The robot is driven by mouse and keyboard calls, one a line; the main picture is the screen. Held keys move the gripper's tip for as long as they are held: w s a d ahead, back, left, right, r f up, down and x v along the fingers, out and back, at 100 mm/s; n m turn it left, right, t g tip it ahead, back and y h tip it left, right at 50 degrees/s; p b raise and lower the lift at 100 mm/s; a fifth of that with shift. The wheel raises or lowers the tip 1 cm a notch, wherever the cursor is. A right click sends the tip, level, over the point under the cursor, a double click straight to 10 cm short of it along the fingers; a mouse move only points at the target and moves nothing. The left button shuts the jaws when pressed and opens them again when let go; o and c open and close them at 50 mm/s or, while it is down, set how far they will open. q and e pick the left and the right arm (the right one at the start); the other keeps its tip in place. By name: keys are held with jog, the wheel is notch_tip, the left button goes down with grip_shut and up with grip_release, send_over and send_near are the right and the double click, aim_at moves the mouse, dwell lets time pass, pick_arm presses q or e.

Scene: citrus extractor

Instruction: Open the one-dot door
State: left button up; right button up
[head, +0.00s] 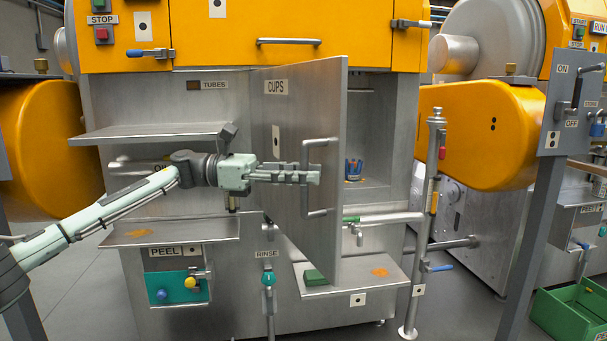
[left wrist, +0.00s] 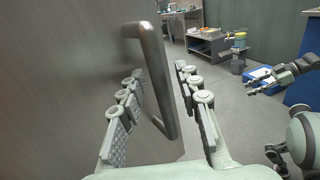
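The one-dot door (head: 290,130) is a grey metal panel marked CUPS with a small white card on it. It stands swung out from its left side, and the cabinet opening (head: 375,130) shows to its right. Its bar handle (head: 318,177) also shows in the left wrist view (left wrist: 152,75). My left gripper (head: 305,177) is at the handle. In the left wrist view its fingers (left wrist: 160,110) are spread, with the handle bar between them; I see no grip on it. My right gripper (left wrist: 260,82) shows small in the left wrist view, its fingers apart.
A blue cup (head: 353,167) stands inside the cabinet. A lower shelf (head: 345,283) with a green block (head: 315,277) is under the door. A steel post (head: 431,200) stands right of the opening. A side shelf (head: 150,133) juts out at the left.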

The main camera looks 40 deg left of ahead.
pick_arm(q)
jog(key=shift+a, duration=0.1)
jog(key=v, duration=1.2)
dwell(0.4)
